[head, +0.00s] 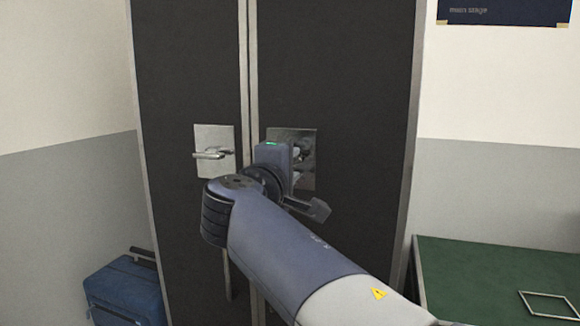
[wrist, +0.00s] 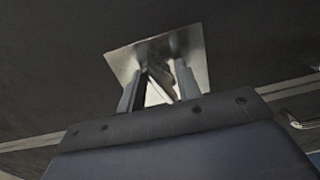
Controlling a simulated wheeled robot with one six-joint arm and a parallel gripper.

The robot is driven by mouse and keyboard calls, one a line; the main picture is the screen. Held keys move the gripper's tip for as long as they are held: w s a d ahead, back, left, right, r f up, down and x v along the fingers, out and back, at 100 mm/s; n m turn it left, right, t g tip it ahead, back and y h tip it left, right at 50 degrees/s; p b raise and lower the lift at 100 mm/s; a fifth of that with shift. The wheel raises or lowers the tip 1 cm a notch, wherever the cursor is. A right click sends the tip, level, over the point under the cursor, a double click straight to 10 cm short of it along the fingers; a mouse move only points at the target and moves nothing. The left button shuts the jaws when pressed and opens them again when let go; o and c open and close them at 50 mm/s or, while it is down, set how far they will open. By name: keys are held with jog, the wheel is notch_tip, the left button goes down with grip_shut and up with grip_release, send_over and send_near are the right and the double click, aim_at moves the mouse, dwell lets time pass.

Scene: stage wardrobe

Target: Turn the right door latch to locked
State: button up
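The right door (head: 345,90) is dark and upright, with a shiny metal latch plate (head: 308,141) on it. In the wrist view the plate (wrist: 120,62) is tilted in the picture. A metal latch piece (wrist: 163,80) sits on the plate and lies slantwise between my fingers. My gripper (head: 300,160) is right in front of the plate and hides much of the latch in the head view. In the wrist view my gripper (wrist: 157,78) has its two fingers apart, one on each side of the latch piece, with a gap showing. Contact with it cannot be made out.
The left door (head: 190,70) carries a lever handle (head: 211,154) close to my wrist. A blue suitcase (head: 127,290) stands at lower left. A green-topped table (head: 480,275) with a thin frame (head: 548,305) on it is at lower right.

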jog(key=shift+s, duration=0.1)
jog(key=p+v, duration=0.1)
jog(key=v, duration=0.9)
jog(key=shift+s, duration=0.3)
jog(key=shift+o, duration=0.4)
jog(key=shift+a, duration=0.15)
